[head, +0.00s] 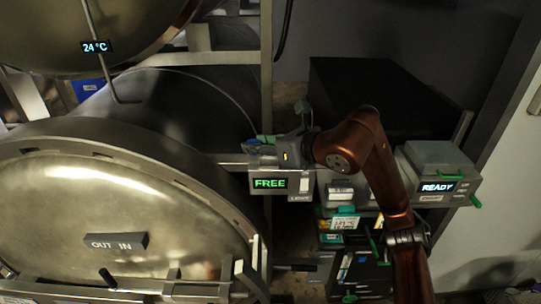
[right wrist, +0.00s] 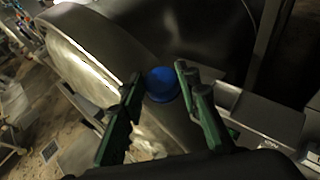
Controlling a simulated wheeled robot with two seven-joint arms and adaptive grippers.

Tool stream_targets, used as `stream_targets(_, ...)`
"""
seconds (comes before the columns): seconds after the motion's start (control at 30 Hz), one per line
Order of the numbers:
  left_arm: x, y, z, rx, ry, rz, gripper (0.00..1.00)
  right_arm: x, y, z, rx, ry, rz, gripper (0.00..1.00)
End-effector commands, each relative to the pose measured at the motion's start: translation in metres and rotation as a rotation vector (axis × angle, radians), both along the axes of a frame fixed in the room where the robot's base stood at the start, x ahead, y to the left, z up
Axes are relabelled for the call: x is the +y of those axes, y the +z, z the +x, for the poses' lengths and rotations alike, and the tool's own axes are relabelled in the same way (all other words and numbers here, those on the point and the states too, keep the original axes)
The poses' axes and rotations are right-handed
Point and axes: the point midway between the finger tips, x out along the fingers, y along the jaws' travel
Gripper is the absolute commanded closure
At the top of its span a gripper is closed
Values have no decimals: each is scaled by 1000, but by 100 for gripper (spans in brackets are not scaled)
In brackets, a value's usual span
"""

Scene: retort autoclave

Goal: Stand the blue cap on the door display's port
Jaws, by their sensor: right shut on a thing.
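The blue cap (right wrist: 161,84) is round and sits between the green-padded fingertips of my right gripper (right wrist: 158,82) in the right wrist view. The right gripper is shut on it. In the head view my right gripper (head: 258,145) is above and behind the display reading FREE (head: 270,183), close to the big round vessel's edge. The cap is hard to make out there. Other displays read 24 °C (head: 95,47) and READY (head: 438,187). I cannot tell which is the door display, and I cannot make out a port. My left gripper is not in view.
A black box (head: 375,95) stands behind my right arm. Several small boxes with labels and green handles crowd the area below the arm.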

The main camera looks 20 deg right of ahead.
Motion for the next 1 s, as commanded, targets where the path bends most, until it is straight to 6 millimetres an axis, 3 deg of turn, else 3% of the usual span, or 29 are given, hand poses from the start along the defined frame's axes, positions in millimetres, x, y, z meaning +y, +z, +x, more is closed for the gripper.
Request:
stream_targets(0.23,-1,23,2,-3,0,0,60,-34,-25,50,7,-1,5,86)
stream_targets(0.43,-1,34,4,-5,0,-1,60,-51,-60,75,4,0,4,86)
stream_targets(0.8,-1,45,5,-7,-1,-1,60,-65,-93,95,5,1,3,86)
stream_targets(1.0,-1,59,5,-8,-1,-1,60,-64,-115,93,0,1,2,86)
